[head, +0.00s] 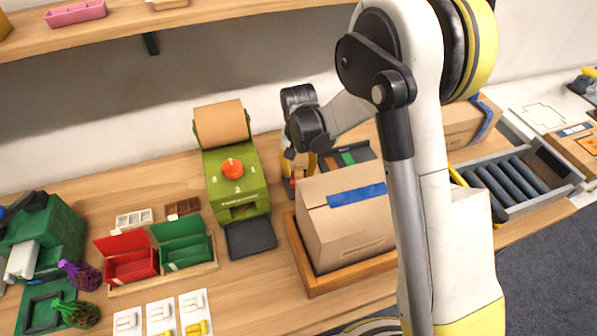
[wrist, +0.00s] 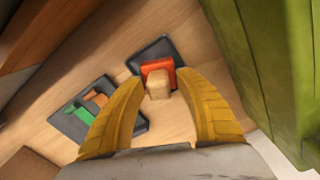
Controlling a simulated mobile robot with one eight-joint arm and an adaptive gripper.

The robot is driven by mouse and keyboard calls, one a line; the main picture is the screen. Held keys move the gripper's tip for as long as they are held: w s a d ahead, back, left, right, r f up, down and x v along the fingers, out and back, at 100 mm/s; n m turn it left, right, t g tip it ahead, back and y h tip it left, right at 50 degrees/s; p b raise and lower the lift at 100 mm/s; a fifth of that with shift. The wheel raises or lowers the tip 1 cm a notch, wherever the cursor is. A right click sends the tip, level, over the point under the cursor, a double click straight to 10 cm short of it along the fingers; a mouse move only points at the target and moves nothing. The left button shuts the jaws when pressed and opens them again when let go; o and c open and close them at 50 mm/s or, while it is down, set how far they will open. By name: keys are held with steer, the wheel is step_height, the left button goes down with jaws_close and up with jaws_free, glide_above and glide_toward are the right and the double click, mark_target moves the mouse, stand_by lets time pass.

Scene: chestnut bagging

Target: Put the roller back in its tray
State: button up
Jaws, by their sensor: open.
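In the wrist view a red piece (wrist: 168,70) with a pale wooden, handle-like block (wrist: 158,86) shows between my fingertips; it looks like the roller, seen end-on. It overlaps a dark tray (wrist: 148,52); I cannot tell whether it rests in it. My gripper (wrist: 158,78) is open, its yellow fingers on either side of the wooden block, with gaps visible. In the head view my gripper (head: 300,166) points down behind the cardboard box, which partly hides that spot.
A second dark tray (wrist: 68,122) with green and orange pieces lies left in the wrist view. A green dispenser (head: 240,178) stands close to my gripper's left in the head view. A cardboard box (head: 345,225) in a wooden tray (head: 325,284) stands in front.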

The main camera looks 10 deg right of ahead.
step_height(320, 180, up, 18)
steer(key=s+d+t+p, duration=0.1)
steer(key=s+d+p, duration=0.2)
steer(key=s+d+r+t, duration=0.2)
steer(key=s, duration=0.4)
steer(key=s+d+r+n+t, duration=0.1)
steer(key=s+d+r+t, duration=0.1)
steer(key=s, duration=0.4)
steer(key=s+d+r+n+t, duration=0.1)
steer(key=s+d+r, duration=0.3)
steer(key=s, duration=0.2)
steer(key=shift+d+r+t, duration=0.2)
steer(key=shift+d+t, duration=0.05)
steer(key=shift+t, duration=0.15)
steer(key=shift+s+d+f, duration=0.15)
steer(key=shift+s, duration=0.2)
